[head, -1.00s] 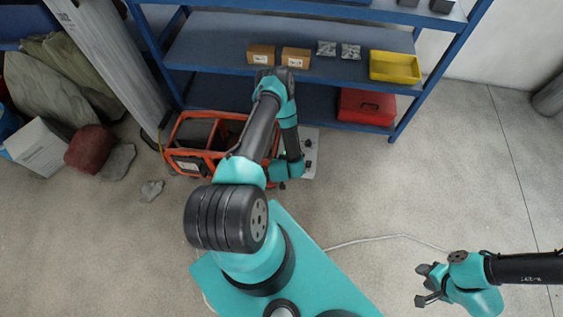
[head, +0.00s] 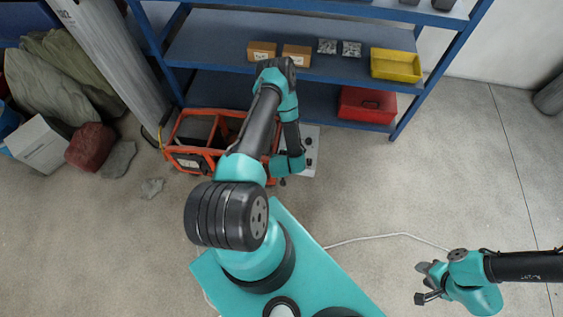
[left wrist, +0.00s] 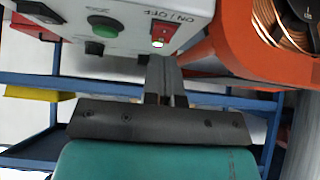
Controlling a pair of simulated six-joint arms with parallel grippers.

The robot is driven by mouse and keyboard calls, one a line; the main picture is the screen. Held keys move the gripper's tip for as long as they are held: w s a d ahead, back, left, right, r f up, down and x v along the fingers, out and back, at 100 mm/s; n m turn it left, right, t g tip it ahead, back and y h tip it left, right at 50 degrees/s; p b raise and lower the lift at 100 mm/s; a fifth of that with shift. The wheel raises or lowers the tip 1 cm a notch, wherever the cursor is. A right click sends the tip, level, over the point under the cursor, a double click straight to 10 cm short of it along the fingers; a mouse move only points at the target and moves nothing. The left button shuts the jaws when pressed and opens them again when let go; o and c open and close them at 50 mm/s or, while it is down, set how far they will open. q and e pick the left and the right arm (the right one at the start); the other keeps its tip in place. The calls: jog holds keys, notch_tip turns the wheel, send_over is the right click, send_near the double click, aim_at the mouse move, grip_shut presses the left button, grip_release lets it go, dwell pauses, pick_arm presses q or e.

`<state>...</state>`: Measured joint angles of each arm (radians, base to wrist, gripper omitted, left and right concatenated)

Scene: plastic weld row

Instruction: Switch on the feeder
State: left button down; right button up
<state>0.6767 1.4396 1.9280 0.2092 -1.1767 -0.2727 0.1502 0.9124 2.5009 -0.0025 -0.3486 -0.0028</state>
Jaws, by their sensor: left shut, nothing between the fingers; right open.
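The feeder is a pale grey box (head: 312,150) beside the orange-framed machine in the head view, partly hidden by my left arm. In the left wrist view its panel (left wrist: 125,45) shows a red ON/OFF rocker switch (left wrist: 161,30) with a small bright greenish-white spot at its lower end. My right gripper (head: 422,284) is open and empty above the floor, at the lower right.
The orange-framed machine (head: 172,152) stands close beside the feeder; a copper-coloured coil (left wrist: 292,22) shows in the wrist view. Behind is a blue shelf (head: 225,72) with cartons, a yellow bin (head: 396,66) and a red case (head: 367,106).

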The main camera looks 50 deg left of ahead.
pick_arm(q)
jog(key=r, duration=0.3)
jog(key=shift+s+d+r, duration=0.35)
jog(key=shift+s+r, duration=0.05)
jog(key=s+d+f+v, duration=0.1)
jog(key=v, duration=0.8)
jog(key=shift+f, duration=0.15)
jog(key=w+d+r+m+g+h, duration=0.3)
jog(key=d+r+m+g+h, duration=0.2)
jog(key=d+r, duration=1.1)
jog(key=d+h, duration=0.1)
jog(key=h, duration=0.2)
jog(key=shift+d+m+h, duration=0.3)
jog(key=shift+m+h, duration=0.1)
jog(key=shift+s+a, duration=0.1)
jog(key=shift+a, duration=0.05)
dwell(0.6)
